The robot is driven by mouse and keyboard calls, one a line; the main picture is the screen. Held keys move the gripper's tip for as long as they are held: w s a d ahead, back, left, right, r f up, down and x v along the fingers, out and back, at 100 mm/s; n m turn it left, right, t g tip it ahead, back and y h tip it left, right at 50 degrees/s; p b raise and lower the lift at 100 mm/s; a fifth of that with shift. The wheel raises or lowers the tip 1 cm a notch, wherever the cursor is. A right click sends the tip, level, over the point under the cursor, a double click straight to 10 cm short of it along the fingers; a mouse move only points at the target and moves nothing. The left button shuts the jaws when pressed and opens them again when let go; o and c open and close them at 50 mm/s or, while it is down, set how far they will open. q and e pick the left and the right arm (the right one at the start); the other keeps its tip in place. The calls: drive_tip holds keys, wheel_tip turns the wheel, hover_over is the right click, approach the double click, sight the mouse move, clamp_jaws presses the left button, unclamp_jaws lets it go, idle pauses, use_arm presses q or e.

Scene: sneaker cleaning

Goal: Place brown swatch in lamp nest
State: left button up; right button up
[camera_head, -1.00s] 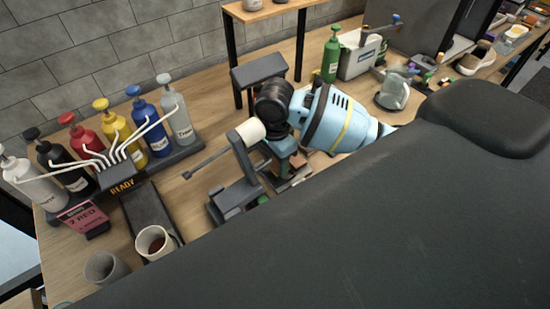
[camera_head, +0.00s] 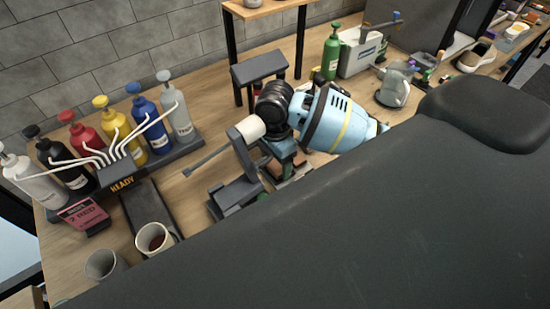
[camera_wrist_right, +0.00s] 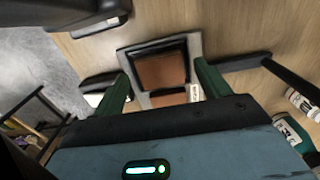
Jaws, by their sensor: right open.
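In the right wrist view a brown swatch (camera_wrist_right: 160,70) lies flat inside a dark recess with a pale grey rim (camera_wrist_right: 194,43), which looks like the nest. A second, smaller brown patch (camera_wrist_right: 168,99) shows nearer, beside a white label; I cannot tell if it is a separate piece. My right gripper (camera_wrist_right: 163,88) has its green fingers apart, one on each side of the brown patch, with gaps to both. In the head view my right gripper (camera_head: 287,158) points down at the bench among grey fixtures, and the swatch is not clearly seen. My left gripper is not in view.
A grey fixture with a white roller (camera_head: 250,129) stands close beside my right gripper. A dark raised stand (camera_head: 259,69) is behind it. A rack of coloured bottles (camera_head: 112,130) and two cups (camera_head: 152,238) are at the left. A green bottle (camera_head: 331,55) stands behind right.

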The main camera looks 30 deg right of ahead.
sight(275, 167)
wheel_tip(275, 167, up, 13)
idle(0.7)
drive_tip(key=shift+s, duration=0.1)
